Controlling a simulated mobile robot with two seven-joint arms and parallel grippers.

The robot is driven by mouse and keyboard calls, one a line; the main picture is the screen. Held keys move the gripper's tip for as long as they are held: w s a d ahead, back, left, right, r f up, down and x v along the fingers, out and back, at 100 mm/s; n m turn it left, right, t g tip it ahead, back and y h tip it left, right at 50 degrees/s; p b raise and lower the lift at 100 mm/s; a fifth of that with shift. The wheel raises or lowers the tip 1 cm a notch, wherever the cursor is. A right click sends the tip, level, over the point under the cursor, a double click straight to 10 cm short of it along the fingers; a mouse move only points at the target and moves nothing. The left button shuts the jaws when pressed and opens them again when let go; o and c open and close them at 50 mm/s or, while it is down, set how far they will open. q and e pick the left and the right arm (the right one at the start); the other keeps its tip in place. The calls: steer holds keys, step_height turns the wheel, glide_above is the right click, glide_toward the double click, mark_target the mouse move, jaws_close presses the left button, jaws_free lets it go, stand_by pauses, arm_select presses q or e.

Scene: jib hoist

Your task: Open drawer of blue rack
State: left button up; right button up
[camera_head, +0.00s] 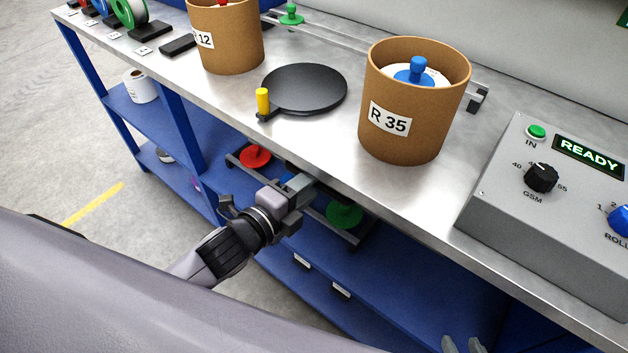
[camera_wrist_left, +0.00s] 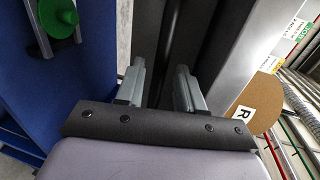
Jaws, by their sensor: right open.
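The blue rack (camera_head: 400,285) stands under the metal bench top, with open shelves. Two small labelled dark pieces, one of them a label plate (camera_head: 341,290), sit along a lower shelf edge; I cannot tell whether they mark drawers. My left gripper (camera_head: 308,188) is at the bench's front edge, above the rack's shelf, by a red disc (camera_head: 255,157) and a green disc (camera_head: 344,214) on dark rails. In the left wrist view its fingers (camera_wrist_left: 163,88) are apart, with dark surfaces behind the gap. My right gripper (camera_head: 461,345) shows only its fingertips at the bottom edge, apart. No open drawer is visible.
On the bench top (camera_head: 300,135) stand a brown R 35 container (camera_head: 412,105), another brown container (camera_head: 226,38), a black round plate (camera_head: 305,88) with a yellow handle, and a grey control box (camera_head: 550,220) reading READY. Open floor (camera_head: 50,130) lies left.

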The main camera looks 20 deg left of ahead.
arm_select(q)
steer(key=shift+x, duration=1.25)
steer(key=shift+c, duration=0.3)
jaws_close()
arm_select(e)
steer(key=shift+d, duration=0.1)
arm_select(q)
steer(key=shift+s, duration=0.15)
